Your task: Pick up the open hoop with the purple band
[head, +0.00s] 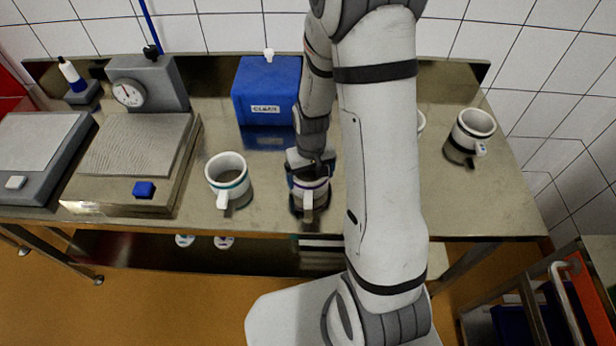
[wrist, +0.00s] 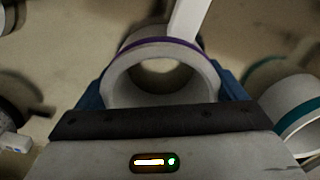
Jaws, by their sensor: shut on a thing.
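The white open hoop with the purple band (head: 312,187) is at the front middle of the steel bench, its white handle pointing toward the front. In the wrist view the hoop (wrist: 165,42) sits between the two blue fingers, its round opening facing the camera. My gripper (head: 309,178) comes down on it from behind and above; in the wrist view my gripper (wrist: 162,88) is shut on the hoop's outer sides. I cannot tell whether the hoop's base touches the bench. The arm hides part of its top.
A white hoop with a teal band (head: 228,182) stands close on the left. Another white hoop (head: 470,136) stands at the far right; a further one is mostly behind my arm. A blue box marked CLEAN (head: 262,88), a press with a gauge (head: 148,85) and scales stand behind and left.

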